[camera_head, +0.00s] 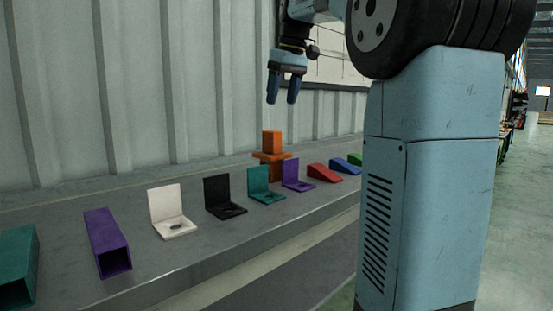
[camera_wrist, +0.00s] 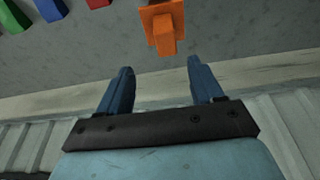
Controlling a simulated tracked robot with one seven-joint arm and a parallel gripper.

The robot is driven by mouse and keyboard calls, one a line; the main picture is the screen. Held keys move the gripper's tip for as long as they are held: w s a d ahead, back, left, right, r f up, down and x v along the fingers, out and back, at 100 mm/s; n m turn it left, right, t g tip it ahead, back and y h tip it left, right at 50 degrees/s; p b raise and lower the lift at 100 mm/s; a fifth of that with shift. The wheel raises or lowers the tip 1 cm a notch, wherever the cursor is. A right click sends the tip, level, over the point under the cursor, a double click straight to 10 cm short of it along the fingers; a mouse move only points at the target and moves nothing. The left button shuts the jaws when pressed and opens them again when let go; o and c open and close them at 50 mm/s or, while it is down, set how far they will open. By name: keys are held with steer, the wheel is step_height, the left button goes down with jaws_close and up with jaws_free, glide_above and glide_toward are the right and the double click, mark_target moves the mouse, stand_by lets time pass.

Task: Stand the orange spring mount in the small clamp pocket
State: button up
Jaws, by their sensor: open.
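The orange spring mount (camera_head: 272,158) stands upright on the grey bench, a block on top of a wider flange and a lower body. It also shows in the wrist view (camera_wrist: 165,25), at the top centre beyond the fingertips. My gripper (camera_head: 281,102) is open and empty, pointing down above the mount and apart from it. Its two fingers also show in the wrist view (camera_wrist: 160,66). Two open-ended hollow parts, one purple (camera_head: 107,240) and one teal (camera_head: 20,262), lie at the near left; I cannot tell which, if either, is the small clamp pocket.
A row of L-shaped brackets, white (camera_head: 170,212), black (camera_head: 224,198), teal (camera_head: 265,186) and purple (camera_head: 297,175), runs along the bench. Red (camera_head: 324,173), blue (camera_head: 345,166) and green wedges lie farther right. A ribbed wall (camera_head: 130,90) stands behind.

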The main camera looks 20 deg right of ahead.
mark_target(272, 131)
steer(key=x, duration=0.8)
steer(key=shift+a, duration=0.1)
steer(key=shift+a+x, duration=0.2)
steer(key=shift+x, duration=1.1)
steer(key=shift+a+x, duration=0.25)
steer(key=shift+x, duration=1.05)
steer(key=shift+w+r, duration=0.1)
steer(key=shift+w, duration=0.05)
steer(key=shift+c, duration=0.5)
jaws_close()
steer(key=shift+r, duration=0.1)
